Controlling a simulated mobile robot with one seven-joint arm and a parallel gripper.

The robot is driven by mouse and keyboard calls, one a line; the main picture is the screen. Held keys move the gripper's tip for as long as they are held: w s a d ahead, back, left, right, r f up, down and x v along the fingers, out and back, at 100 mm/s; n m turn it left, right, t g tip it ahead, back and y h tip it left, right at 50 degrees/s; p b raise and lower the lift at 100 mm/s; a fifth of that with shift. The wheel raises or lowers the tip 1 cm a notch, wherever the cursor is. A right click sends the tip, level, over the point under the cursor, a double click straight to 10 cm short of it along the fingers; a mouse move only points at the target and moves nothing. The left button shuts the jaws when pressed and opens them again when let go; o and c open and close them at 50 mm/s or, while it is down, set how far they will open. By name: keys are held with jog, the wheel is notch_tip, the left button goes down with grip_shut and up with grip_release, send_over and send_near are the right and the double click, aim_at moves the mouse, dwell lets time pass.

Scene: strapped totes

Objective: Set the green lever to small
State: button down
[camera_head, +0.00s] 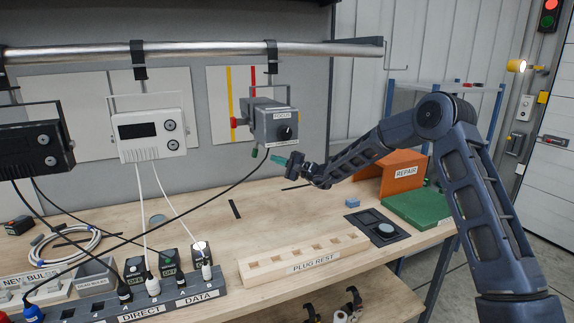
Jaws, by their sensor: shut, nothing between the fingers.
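A grey box labelled FOCUS (268,124) hangs from the rail, with a black round knob on its front. A small dark green part (254,153) sticks down from the box's lower left edge; it may be the green lever, but it is too small to tell its setting. I cannot read any "small" mark. My gripper (276,160) has teal fingertips and points left, just below the box and to the right of the green part. Its fingers look shut and empty. I cannot tell whether they touch anything.
A white box (150,134) and a black box (34,150) hang further left. A dark cable runs from the power strip (175,303) up towards the grey box, close to my gripper. A wooden plug rest (303,256) and orange REPAIR stand (397,173) are on the bench.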

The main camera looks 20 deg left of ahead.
aim_at(256, 156)
jog(key=shift+s+a+r, duration=0.25)
jog(key=shift+s+a, duration=0.2)
jog(key=shift+a, duration=0.25)
jog(key=shift+s+a+r, duration=0.25)
jog(key=shift+s+a, duration=0.2)
jog(key=shift+a, duration=0.25)
jog(key=shift+s+a+r, duration=0.25)
jog(key=shift+s+a, duration=0.2)
jog(key=shift+a, duration=0.25)
jog(key=shift+s+a+r, duration=0.15)
jog(key=shift+s+a, duration=0.8)
